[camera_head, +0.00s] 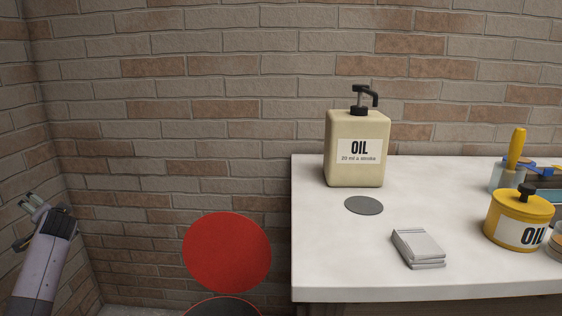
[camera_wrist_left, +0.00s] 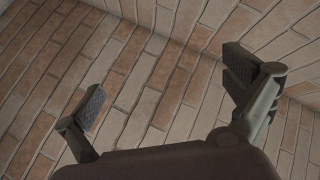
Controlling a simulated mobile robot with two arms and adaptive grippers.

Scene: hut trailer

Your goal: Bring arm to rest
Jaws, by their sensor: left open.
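My left gripper (camera_head: 32,203) is at the far left of the head view, raised in front of the brick wall and well apart from the table. In the left wrist view my left gripper (camera_wrist_left: 165,88) has its two fingers spread wide, with nothing between them and only brick wall beyond. My right gripper is in neither view.
A white table (camera_head: 320,270) fills the right side. On it are a beige oil pump bottle (camera_head: 342,172), a grey disc (camera_head: 364,205), folded cloths (camera_head: 418,248) and a yellow oil pot (camera_head: 510,208). A red round lid (camera_head: 227,252) stands left of the table.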

